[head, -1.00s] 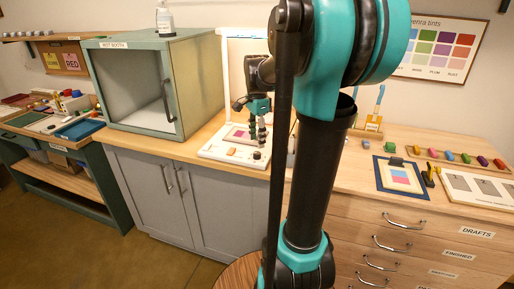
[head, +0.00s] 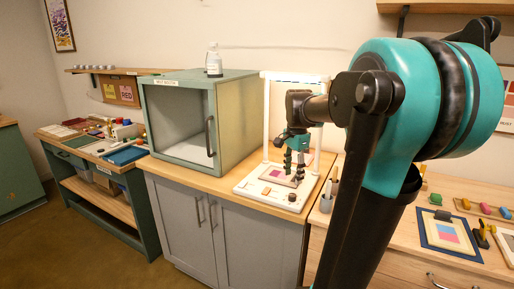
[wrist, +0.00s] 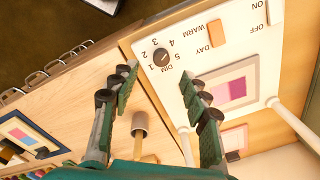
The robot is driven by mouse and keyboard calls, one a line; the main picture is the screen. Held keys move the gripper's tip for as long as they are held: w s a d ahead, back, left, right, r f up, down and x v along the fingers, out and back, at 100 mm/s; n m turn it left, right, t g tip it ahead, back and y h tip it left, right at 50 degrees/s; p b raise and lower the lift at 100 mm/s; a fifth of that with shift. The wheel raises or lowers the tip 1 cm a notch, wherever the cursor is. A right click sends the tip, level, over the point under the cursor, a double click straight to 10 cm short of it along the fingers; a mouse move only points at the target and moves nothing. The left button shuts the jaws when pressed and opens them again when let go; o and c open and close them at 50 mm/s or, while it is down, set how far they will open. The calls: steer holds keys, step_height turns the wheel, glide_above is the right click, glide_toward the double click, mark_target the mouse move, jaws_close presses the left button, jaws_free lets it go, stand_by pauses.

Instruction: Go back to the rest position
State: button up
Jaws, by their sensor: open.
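My gripper (head: 294,164) is open and empty, hanging above the white light stand (head: 245,188) on the wooden counter. In the wrist view its two fingers (wrist: 161,78) are spread apart with nothing between them. The stand's base (wrist: 212,62) shows a dark dial, an orange button and a framed card (wrist: 234,90) with a pink and purple swatch. In the head view the fingers partly cover this card. My arm reaches in from the right of the head view.
The green booth (head: 174,134) with a bottle (head: 213,60) on top stands left of the light stand. A cup of tools (head: 327,203) stands to its right. A blue-framed swatch card (head: 430,236) lies on the right counter. A green workbench (head: 125,192) stands at the left.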

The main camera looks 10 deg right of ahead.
steer(key=s+a+f+n+t, duration=0.2)
steer(key=s+f+n, duration=0.5)
steer(key=f, duration=0.3)
steer(key=s+a+f+n+t, duration=0.1)
steer(key=s+a+f+n, duration=0.1)
steer(key=s+f+n, duration=0.5)
step_height(320, 180, down, 3)
steer(key=shift+s+a+r+t, duration=0.2)
steer(key=shift+s+t, duration=0.2)
steer(key=shift+s, duration=0.4)
